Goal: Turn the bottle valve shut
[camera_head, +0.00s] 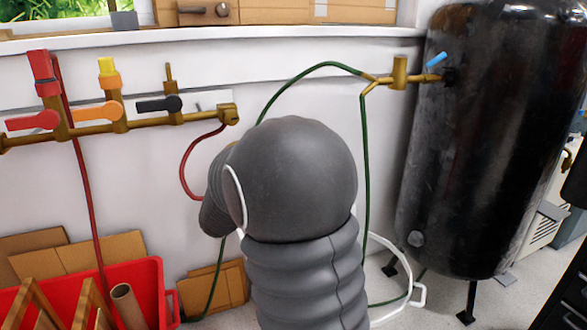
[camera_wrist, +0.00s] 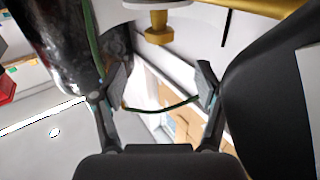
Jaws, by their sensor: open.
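The black tank (camera_head: 480,150), which looks like the bottle, stands upright at the right in the head view. A blue lever (camera_head: 436,60) sits on the brass fitting (camera_head: 399,73) at its upper left side, so this seems to be the bottle valve. The lever slants up to the right. In the wrist view the tank (camera_wrist: 62,40) is at the upper left, and a brass fitting (camera_wrist: 158,24) shows at the top, beyond my fingertips. My gripper (camera_wrist: 163,82) is open and I see nothing held in it. In the head view my arm hides the gripper.
A brass manifold (camera_head: 145,123) with red, orange and black levers runs along the wall at left. A green hose (camera_head: 365,180) hangs from the tank fitting; a green hose also crosses behind my fingers in the wrist view (camera_wrist: 165,109). A red crate (camera_head: 150,285) stands at lower left.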

